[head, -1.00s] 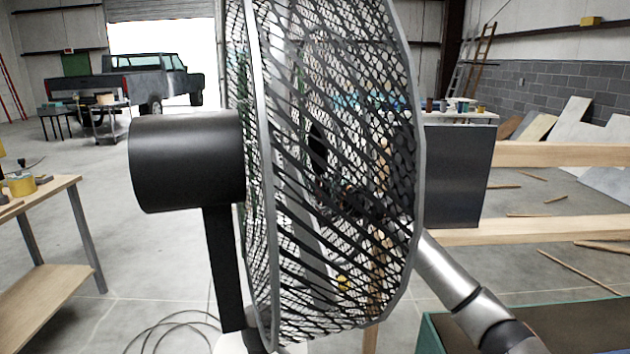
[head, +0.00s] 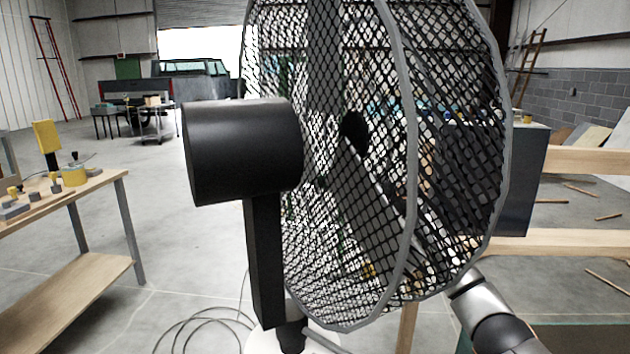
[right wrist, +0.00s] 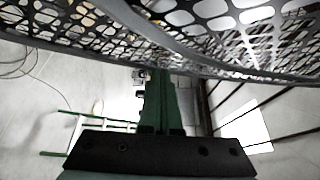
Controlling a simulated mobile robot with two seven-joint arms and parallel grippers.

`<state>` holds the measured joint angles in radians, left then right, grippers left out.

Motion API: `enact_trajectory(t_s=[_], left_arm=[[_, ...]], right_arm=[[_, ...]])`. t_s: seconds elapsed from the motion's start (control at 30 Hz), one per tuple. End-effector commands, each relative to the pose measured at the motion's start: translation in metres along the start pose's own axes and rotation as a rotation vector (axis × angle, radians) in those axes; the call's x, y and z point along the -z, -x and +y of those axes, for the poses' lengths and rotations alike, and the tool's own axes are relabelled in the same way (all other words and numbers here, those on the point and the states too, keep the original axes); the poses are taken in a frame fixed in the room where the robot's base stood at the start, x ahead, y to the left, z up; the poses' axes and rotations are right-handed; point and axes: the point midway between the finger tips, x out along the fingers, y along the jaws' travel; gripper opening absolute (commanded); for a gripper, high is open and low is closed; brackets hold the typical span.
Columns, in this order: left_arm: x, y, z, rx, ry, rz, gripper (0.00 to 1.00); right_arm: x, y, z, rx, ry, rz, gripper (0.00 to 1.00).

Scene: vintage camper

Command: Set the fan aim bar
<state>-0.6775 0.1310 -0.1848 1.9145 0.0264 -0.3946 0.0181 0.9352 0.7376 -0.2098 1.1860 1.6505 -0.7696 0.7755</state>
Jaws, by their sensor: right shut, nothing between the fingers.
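A large fan fills the middle of the head view, with a black motor housing (head: 240,150), a black post (head: 264,262) and a grey-rimmed mesh cage (head: 410,150). The cage is seen at a slant. No separate aim bar can be picked out. My right arm (head: 485,310) comes in from the lower right and passes behind the cage, which hides its gripper there. In the right wrist view my right gripper's green fingers (right wrist: 160,82) are together and empty, with their tips by the cage rim (right wrist: 205,62); contact cannot be told. My left gripper is not in view.
A wooden workbench (head: 75,205) with small items stands at the left. A loose cable (head: 200,325) lies on the floor beside the fan's base. Timber beams (head: 585,160) and a dark cabinet (head: 522,185) stand at the right. The floor between bench and fan is open.

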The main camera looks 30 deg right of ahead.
Motion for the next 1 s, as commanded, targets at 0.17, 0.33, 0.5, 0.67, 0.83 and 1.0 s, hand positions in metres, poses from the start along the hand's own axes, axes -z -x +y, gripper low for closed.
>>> enact_trajectory(t_s=[0.17, 0.33, 0.5, 0.67, 0.83, 1.0], left_arm=[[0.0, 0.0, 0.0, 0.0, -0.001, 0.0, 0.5], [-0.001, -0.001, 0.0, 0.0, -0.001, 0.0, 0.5], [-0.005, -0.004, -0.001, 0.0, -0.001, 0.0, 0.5], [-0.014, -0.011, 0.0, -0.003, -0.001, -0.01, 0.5], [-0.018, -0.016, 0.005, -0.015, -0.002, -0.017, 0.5], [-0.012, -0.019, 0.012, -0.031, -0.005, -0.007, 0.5]], right_arm=[[-0.002, -0.001, 0.001, -0.002, -0.001, -0.004, 0.0], [-0.001, 0.003, 0.001, -0.002, -0.001, -0.003, 0.0], [0.0, 0.024, 0.003, -0.003, 0.002, 0.0, 0.0], [0.001, 0.06, 0.005, -0.005, 0.003, 0.002, 0.0], [0.001, 0.095, 0.005, -0.004, 0.001, 0.001, 0.0], [0.0, 0.116, 0.003, -0.002, -0.002, 0.0, 0.0]])
